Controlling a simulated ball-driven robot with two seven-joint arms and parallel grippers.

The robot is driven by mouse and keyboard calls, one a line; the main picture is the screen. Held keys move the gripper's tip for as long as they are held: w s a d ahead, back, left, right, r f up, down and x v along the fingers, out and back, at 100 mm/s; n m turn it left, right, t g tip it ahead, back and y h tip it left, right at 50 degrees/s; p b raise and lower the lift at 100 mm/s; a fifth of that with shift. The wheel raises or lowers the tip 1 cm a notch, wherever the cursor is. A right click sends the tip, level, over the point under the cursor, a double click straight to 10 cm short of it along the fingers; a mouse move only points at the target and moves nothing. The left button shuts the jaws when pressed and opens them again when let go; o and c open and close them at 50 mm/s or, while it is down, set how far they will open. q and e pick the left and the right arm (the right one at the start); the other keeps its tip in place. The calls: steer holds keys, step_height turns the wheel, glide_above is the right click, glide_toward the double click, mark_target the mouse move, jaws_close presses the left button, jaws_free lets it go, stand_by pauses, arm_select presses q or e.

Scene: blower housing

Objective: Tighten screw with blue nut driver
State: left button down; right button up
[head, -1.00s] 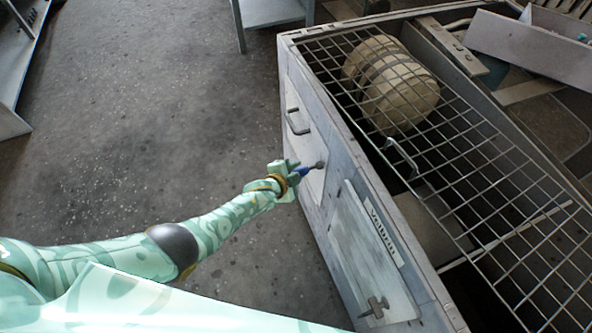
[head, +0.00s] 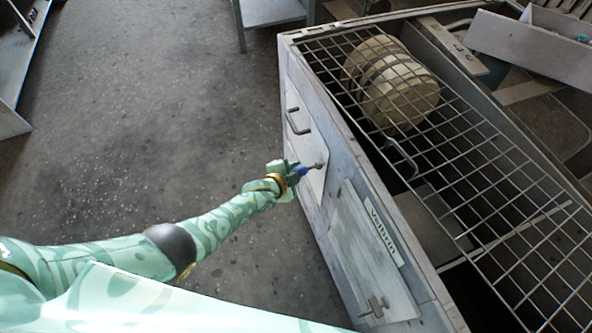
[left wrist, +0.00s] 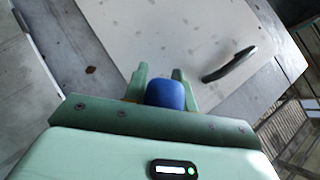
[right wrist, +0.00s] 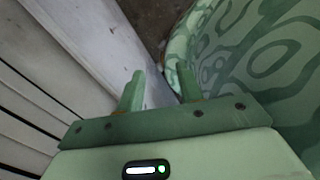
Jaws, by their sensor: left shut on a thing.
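The blue nut driver (head: 301,171) is held in my left gripper (head: 294,172) at the left side wall of the grey blower housing (head: 335,163). Its blue handle also shows between the two fingers in the left wrist view (left wrist: 165,94). The driver's grey end (head: 319,165) points at the pale upper panel (head: 309,140), near the panel's lower right edge. The screw is too small or hidden to make out, so I cannot tell whether the driver sits on it. My right gripper (right wrist: 160,88) shows only in the right wrist view, with its fingers apart and nothing between them.
The upper panel has a dark handle (head: 297,121). A lower panel (head: 368,255) carries a label (head: 383,237) and a small latch (head: 375,306). A wire grille (head: 478,172) covers a pale drum (head: 398,92). The floor (head: 150,130) on the left is clear.

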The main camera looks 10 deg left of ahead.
arm_select(q)
steer(key=c, duration=1.7)
jaws_free()
steer(key=shift+c, duration=0.2)
jaws_close()
steer(key=shift+s+a, duration=0.1)
steer(key=shift+a, duration=0.05)
steer(key=shift+s+a+p, duration=0.4)
steer(key=shift+s+a, duration=0.1)
steer(key=shift+a, duration=0.25)
steer(key=shift+s+a+p, duration=0.35)
steer(key=shift+s+a, duration=0.1)
steer(key=shift+a, duration=0.25)
steer(key=s+a+p, duration=0.2)
steer(key=s+a, duration=0.3)
steer(key=a, duration=0.2)
steer(key=shift+a, duration=0.3)
steer(key=shift+s, duration=0.1)
